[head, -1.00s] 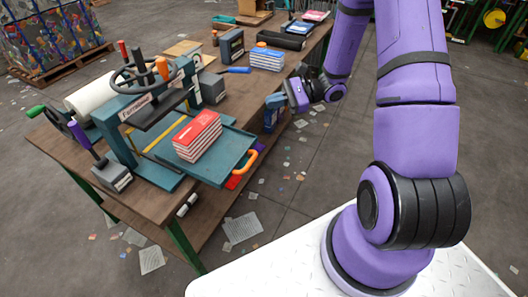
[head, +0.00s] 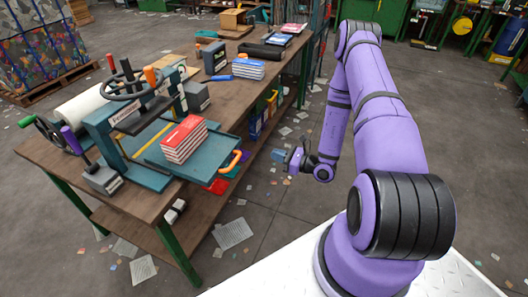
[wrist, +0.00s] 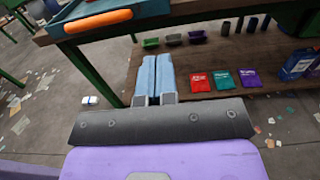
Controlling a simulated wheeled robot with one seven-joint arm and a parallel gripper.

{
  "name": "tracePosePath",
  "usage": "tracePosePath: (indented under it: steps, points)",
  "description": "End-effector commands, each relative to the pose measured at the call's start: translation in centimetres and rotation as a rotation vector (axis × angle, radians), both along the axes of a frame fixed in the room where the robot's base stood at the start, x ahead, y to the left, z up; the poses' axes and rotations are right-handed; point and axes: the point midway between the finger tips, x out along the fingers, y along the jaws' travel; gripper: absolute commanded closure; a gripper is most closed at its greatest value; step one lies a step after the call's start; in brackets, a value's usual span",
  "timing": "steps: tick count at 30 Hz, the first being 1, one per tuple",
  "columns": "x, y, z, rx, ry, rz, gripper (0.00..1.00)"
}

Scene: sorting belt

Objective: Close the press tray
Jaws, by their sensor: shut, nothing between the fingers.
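The press tray (head: 218,150) is a teal tray sticking out from the press toward the right, past the table edge. A stack of red-covered books (head: 184,140) sits on it. An orange handle (head: 231,161) is on the tray's outer edge; the handle also shows at the upper left of the wrist view (wrist: 98,21). The teal press (head: 105,130) with its black handwheel stands behind the tray. My gripper (head: 278,156) is right of the handle and apart from it, over the floor. Its blue fingers (wrist: 157,78) are shut together and empty, below the tabletop level in the wrist view.
The wooden table (head: 150,205) has a lower shelf with red, teal and purple packets (wrist: 222,79) and small bins. Blue books (head: 249,68) and a dark box lie farther back on the table. Open floor with scattered paper lies right of the table.

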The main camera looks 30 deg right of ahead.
Motion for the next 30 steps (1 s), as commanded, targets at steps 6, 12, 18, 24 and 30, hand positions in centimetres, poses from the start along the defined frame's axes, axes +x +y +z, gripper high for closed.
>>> tracePosePath:
  steps: [6,12,18,24,30]
  points:
    - [3.0,2.3,0.1,-0.002,-0.003,0.005,1.00]
    - [6.0,4.5,0.1,-0.002,-0.003,0.005,1.00]
    - [8.7,6.4,0.1,-0.002,-0.003,0.004,1.00]
    - [10.1,7.4,0.1,-0.001,-0.001,0.002,1.00]
    - [10.5,7.7,0.1,-0.001,-0.001,0.002,1.00]
